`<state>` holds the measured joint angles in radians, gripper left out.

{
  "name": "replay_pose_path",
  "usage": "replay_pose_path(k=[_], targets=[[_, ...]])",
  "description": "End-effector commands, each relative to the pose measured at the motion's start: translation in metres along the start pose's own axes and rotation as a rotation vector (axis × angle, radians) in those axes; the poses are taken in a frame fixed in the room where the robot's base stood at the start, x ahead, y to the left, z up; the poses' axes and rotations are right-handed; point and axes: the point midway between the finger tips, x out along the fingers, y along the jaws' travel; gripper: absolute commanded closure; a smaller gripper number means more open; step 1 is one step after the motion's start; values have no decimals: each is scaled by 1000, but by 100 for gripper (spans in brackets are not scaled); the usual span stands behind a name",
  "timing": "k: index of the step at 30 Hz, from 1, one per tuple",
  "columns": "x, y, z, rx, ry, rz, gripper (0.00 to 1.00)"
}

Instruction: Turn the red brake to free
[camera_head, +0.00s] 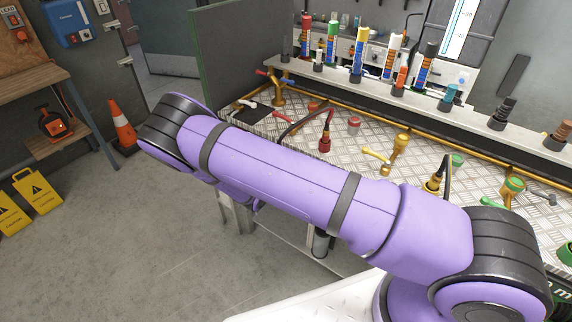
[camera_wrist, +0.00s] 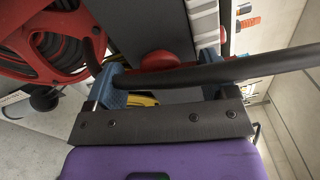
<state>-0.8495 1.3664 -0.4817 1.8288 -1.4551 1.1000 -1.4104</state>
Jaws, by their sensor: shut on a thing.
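In the wrist view my gripper (camera_wrist: 160,82) shows two blue fingertips set apart, with a red rounded piece (camera_wrist: 158,60) between them. In the head view my arm's purple links hide my gripper, and no reel shows there.
A dark bar (camera_wrist: 255,68) runs to the right edge of the wrist view. In the head view a metal workbench (camera_head: 285,125) carries taps, hoses and coloured bottles. An orange cone (camera_head: 122,127) and yellow floor signs (camera_head: 37,192) stand at the left. The grey floor between is clear.

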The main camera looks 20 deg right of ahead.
Motion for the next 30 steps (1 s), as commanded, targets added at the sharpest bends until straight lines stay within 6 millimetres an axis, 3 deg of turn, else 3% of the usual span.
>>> replay_pose_path(k=[12,28,29,30], targets=[[-1,1,1,-179,-2,1,45],[-1,1,1,-204,-3,1,45],[-1,1,1,-204,-3,1,19],[-1,1,1,-204,-3,1,10]])
